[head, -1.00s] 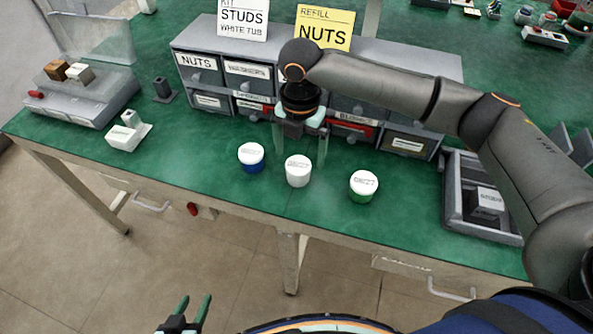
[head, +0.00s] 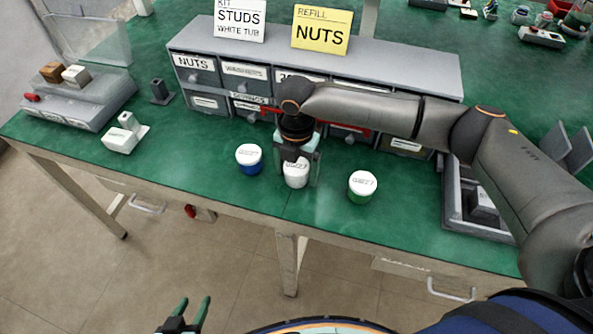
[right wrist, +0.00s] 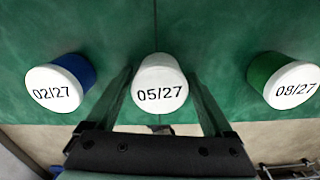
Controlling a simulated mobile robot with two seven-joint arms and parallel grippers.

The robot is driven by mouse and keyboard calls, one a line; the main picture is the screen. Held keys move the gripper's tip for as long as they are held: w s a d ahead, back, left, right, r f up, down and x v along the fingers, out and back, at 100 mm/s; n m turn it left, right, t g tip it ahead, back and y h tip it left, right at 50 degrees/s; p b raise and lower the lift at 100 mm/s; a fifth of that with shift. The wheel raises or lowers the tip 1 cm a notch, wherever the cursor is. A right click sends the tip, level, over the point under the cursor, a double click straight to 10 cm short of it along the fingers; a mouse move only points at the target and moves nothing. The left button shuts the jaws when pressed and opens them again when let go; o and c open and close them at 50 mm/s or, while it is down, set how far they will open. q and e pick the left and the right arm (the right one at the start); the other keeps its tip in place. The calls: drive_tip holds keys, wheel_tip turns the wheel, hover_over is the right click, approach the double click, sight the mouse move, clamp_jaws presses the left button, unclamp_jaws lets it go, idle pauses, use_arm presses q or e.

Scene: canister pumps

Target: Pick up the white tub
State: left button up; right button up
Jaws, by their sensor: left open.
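The white tub (head: 296,178) stands upright on the green bench between the other two tubs, partly hidden by my right gripper in the head view. In the right wrist view the white tub (right wrist: 160,82) is marked 05/27. My right gripper (head: 298,172) is open, pointing down at the white tub. In the right wrist view its fingers (right wrist: 162,90) show one on each side of the tub, with green bench visible in the gaps. I cannot tell how far down the fingers reach. My left gripper (head: 187,314) is open and empty in front of the bench, low in the head view.
A blue tub (head: 249,158) stands left of the white tub and a green tub (head: 362,187) right of it. A drawer cabinet (head: 215,88) with signs on top stands close behind. A grey tray (head: 455,215) lies to the right.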

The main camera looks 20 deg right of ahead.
drive_tip(key=c, duration=1.2)
